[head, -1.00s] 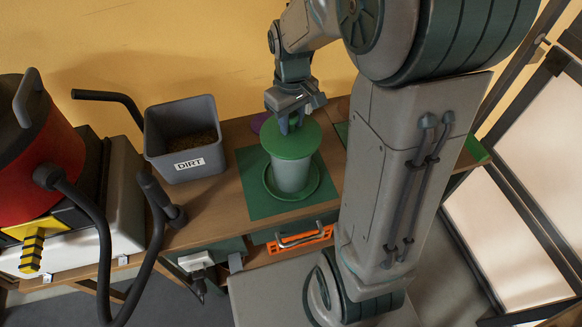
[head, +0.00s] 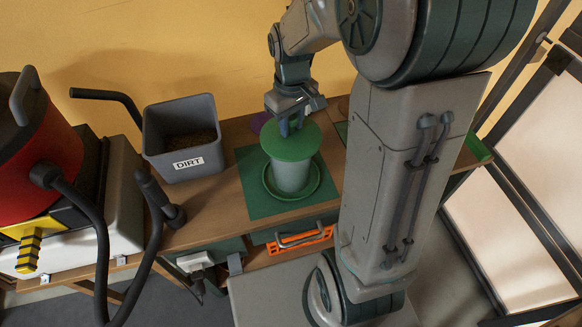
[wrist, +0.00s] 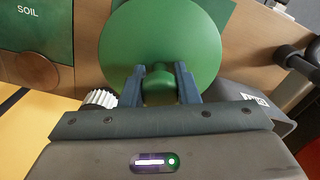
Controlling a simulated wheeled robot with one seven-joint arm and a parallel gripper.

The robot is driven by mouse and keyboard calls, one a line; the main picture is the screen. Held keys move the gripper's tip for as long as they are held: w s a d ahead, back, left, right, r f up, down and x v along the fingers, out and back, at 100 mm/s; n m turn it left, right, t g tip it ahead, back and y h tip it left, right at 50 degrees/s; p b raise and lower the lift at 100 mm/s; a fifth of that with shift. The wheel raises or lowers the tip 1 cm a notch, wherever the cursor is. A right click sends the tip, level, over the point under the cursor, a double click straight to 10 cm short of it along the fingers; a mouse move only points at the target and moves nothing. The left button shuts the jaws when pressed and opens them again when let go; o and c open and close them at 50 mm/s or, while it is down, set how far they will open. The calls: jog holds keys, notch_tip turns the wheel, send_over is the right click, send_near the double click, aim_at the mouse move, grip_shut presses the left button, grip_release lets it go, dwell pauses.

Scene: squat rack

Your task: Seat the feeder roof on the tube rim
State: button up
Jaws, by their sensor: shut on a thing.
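The green feeder roof (head: 291,140) is a round disc on top of the pale grey feeder tube (head: 292,176). It looks roughly level and covers the tube's top, so the rim is hidden and I cannot tell whether the roof is fully seated. The tube stands upright in a green dish (head: 313,190) on a green mat (head: 247,193). My gripper (head: 291,127) is above the roof, shut on its central knob. In the wrist view the knob (wrist: 159,84) sits between both fingers, with the roof disc (wrist: 160,35) behind it.
A grey bin labelled DIRT (head: 186,165) stands left of the mat on the wooden bench (head: 217,207). A red vacuum (head: 38,150) with a black hose is at far left. A green SOIL panel (wrist: 37,30) shows in the wrist view.

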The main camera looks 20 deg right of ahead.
jog(key=shift+f+b, duration=0.65)
jog(key=shift+f, duration=0.2)
dwell(1.1)
jog(key=o, duration=1.1)
notch_tip(320, 180, up, 14)
jog(key=shift+f, duration=0.1)
jog(key=s+f+m+t, duration=0.1)
jog(key=s+f+m, duration=0.1)
jog(key=s, duration=0.5)
jog(key=s+f+m+t, duration=0.2)
jog(key=s+f, duration=0.2)
jog(key=s, duration=0.3)
jog(key=shift+a+m, duration=0.15)
jog(key=shift+m, duration=0.15)
jog(key=shift+s, duration=0.1)
